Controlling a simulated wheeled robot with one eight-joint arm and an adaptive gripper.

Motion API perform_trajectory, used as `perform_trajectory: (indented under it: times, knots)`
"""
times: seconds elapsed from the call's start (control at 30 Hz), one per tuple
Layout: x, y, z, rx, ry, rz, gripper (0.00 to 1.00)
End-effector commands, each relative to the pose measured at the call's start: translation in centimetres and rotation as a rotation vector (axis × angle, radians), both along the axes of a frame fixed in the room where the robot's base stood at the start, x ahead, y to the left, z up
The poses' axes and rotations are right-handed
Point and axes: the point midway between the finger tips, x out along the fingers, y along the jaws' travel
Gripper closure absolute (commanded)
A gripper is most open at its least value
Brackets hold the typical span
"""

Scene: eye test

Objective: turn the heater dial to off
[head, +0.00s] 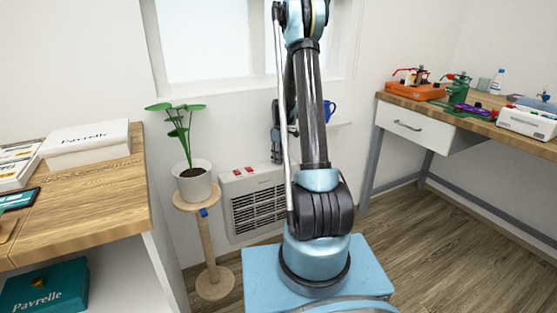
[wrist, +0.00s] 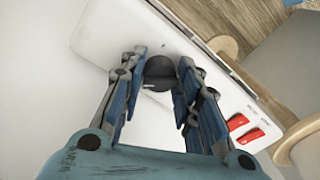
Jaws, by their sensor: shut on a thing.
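The heater (head: 258,212) is a white wall unit with a dark grille, low on the wall under the window. Its white top panel (wrist: 115,35) fills much of the wrist view, with two red switches (wrist: 244,132) at the lower right. The heater dial (wrist: 160,73) is a round dark knob with a small pale mark on its lower left edge. My gripper (wrist: 163,63) has one finger on each side of the dial and is shut on it. In the head view my gripper (head: 277,152) is above the heater, partly behind my arm, and the dial is hidden.
A potted plant (head: 194,184) on a round wooden stand (head: 208,245) is close to the heater's left. A wooden desk (head: 95,205) with a white box (head: 86,150) is further left. A workbench (head: 405,121) with tools is at right. A blue mug (head: 329,109) is behind my arm.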

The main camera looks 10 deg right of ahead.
Motion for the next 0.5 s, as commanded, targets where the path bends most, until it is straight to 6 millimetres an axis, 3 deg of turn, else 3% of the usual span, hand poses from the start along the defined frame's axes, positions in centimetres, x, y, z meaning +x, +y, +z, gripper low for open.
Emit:
perform_trajectory:
  times: [0.5]
  knots:
    - [0.16, 0.04, 0.01, 0.0, -0.001, 0.186, 0.94]
